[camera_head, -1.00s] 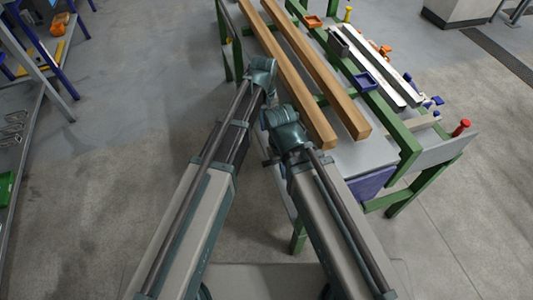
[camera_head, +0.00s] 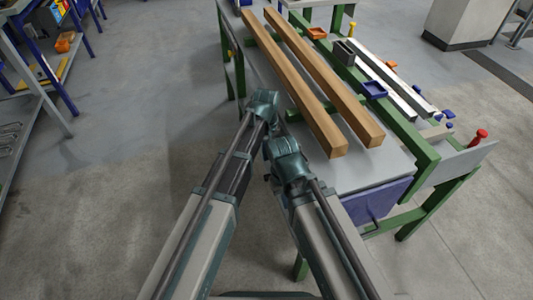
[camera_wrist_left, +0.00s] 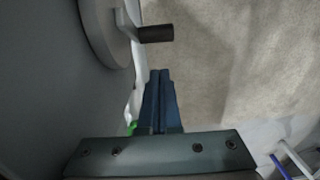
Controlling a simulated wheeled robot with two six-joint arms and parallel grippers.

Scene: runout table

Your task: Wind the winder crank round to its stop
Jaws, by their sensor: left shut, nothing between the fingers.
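The winder crank shows in the left wrist view as a pale round disc (camera_wrist_left: 100,30) with a short arm and a dark cylindrical handle (camera_wrist_left: 156,34). My left gripper (camera_wrist_left: 160,72) is shut and empty, its blue fingers together. In that picture the fingertips lie just below the handle, apart from it. In the head view my left arm's wrist (camera_head: 262,104) is beside the table's left edge, and its fingers cannot be made out. My right arm's wrist (camera_head: 287,158) is close to it, and its fingers are hidden. I cannot make out the crank in the head view.
The green-framed runout table (camera_head: 375,172) holds two long wooden beams (camera_head: 300,90), pale metal bars, and small blue (camera_head: 375,89) and orange trays. A red knob (camera_head: 480,135) stands at its right. A shelf rack (camera_head: 35,80) is at far left. Floor between is clear.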

